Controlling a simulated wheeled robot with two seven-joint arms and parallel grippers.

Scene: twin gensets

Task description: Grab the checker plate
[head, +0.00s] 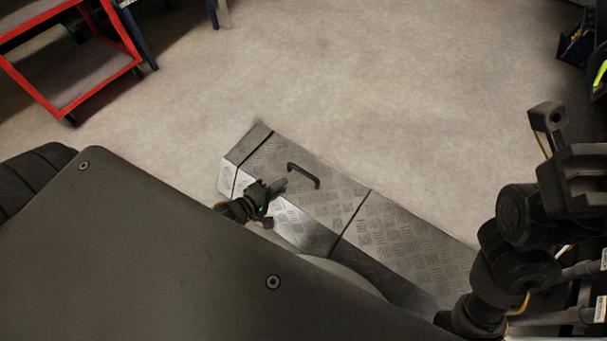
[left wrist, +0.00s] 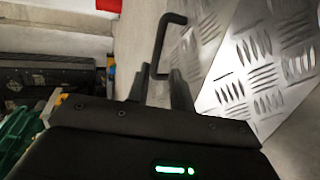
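The checker plate (head: 340,190) is a silver diamond-pattern metal cover with a black bar handle (head: 303,174) on top. It forms part of a long low metal step on the floor. My left gripper (head: 281,186) is over the plate, just left of the handle. In the left wrist view the two fingers (left wrist: 158,88) stand apart. The handle (left wrist: 163,42) shows just beyond them, its near end between the fingertips; I cannot tell whether they touch it. The plate's surface (left wrist: 235,75) fills the right there. My right arm is at the right of the head view; its fingers are not clear.
A second checkered panel (head: 405,245) adjoins the plate across a dark seam. A red cart (head: 92,75) stands at the upper left. Open concrete floor (head: 350,80) lies beyond the step. Dark equipment (head: 577,45) is at the upper right edge.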

